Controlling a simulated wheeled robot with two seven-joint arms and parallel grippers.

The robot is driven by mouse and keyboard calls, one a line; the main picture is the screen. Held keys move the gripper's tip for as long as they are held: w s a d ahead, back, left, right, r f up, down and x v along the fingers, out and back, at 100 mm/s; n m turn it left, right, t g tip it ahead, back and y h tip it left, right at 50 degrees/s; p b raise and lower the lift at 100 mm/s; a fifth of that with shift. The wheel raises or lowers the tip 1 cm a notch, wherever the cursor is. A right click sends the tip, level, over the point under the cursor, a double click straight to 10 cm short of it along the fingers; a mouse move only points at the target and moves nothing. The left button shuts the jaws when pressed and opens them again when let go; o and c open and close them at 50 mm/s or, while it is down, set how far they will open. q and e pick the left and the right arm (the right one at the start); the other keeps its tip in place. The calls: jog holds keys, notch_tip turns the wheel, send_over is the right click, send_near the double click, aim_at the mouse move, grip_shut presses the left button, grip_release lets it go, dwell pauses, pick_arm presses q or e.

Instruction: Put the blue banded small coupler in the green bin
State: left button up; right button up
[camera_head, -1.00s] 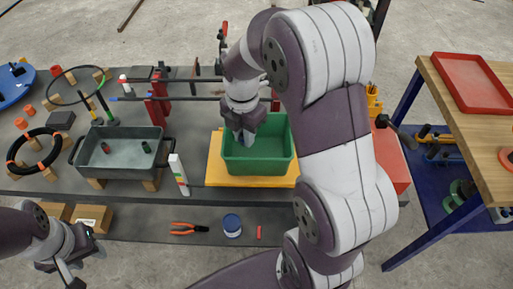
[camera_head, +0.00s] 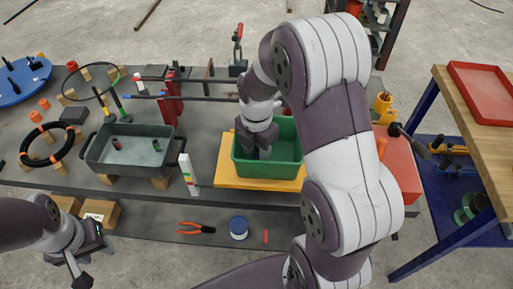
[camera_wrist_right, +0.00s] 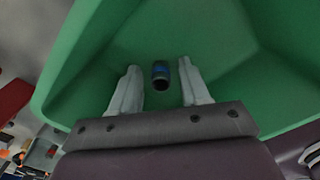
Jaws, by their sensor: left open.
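The green bin (camera_head: 292,171) stands on a yellow board behind my right arm. The blue banded small coupler (camera_wrist_right: 160,76) is a short dark cylinder with a blue band, seen in the right wrist view inside the bin. My right gripper (camera_wrist_right: 159,65) reaches down into the bin; in the head view its fingers are mostly hidden. Its two pale fingers are open, one on each side of the coupler, with a gap to each. Whether the coupler touches the bin floor I cannot tell. My left gripper (camera_head: 86,262) is open and empty at lower left, in front of the bench.
A grey tray (camera_head: 130,168) left of the bin holds a red banded and a green banded coupler. Pliers (camera_head: 195,228), a blue jar (camera_head: 238,228) and a red stick lie in front. A red box (camera_head: 403,172) stands right.

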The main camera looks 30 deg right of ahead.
aim_at(256, 149)
notch_tip(256, 149, up, 9)
jog(key=shift+f+p, duration=0.1)
jog(key=shift+p, duration=0.4)
notch_tip(256, 149, up, 4)
jog(key=shift+f+p, duration=0.25)
jog(key=shift+p, duration=0.65)
